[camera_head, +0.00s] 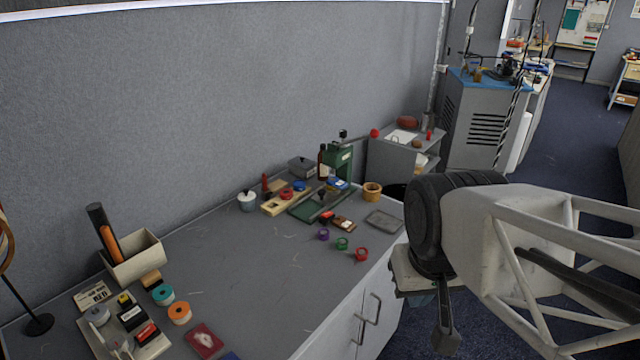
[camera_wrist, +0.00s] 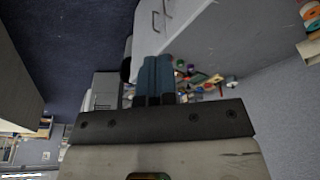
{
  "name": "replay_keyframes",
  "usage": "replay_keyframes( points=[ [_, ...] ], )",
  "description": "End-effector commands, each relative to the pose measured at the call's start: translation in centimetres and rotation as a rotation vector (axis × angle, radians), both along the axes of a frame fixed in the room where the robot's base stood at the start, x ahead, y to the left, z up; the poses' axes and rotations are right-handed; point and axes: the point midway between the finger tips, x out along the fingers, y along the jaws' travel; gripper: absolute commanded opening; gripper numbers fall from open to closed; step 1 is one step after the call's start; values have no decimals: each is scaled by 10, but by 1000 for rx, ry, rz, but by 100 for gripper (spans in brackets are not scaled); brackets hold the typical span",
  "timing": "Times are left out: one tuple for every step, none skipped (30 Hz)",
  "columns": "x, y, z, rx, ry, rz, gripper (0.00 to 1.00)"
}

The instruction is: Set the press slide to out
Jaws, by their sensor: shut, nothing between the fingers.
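A green press (camera_head: 343,167) stands toward the back right of the grey table, with a lever ending in a red knob (camera_head: 374,133). Its low green base (camera_head: 303,210) reaches forward over the tabletop. A small dark part and a blue item sit over the base, and I cannot tell how far the slide is in or out. My gripper (camera_wrist: 157,64) shows blue fingers side by side, shut and empty, in the wrist view. In the head view my arm is in front of the table's right end, well apart from the press.
A wooden block with coloured pieces (camera_head: 272,206) and a white-lidded jar (camera_head: 247,201) stand left of the press. A tan cup (camera_head: 372,191), a grey tray (camera_head: 384,221) and small tape rolls (camera_head: 361,254) lie to its right and front. The table's middle is clear.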

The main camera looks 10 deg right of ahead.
Motion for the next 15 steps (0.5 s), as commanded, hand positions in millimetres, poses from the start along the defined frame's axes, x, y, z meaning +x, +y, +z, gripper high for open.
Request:
replay_keyframes(
  points=[
    [0,0,0,0,0,0,0],
    [0,0,0,0,0,0,0],
    [0,0,0,0,0,0,0],
    [0,0,0,0,0,0,0],
    [0,0,0,0,0,0,0],
    [0,0,0,0,0,0,0],
    [0,0,0,0,0,0,0],
    [0,0,0,0,0,0,0],
    [0,0,0,0,0,0,0],
    [0,0,0,0,0,0,0],
    [0,0,0,0,0,0,0],
    [0,0,0,0,0,0,0],
    [0,0,0,0,0,0,0],
    [0,0,0,0,0,0,0],
    [0,0,0,0,0,0,6]
  ],
)
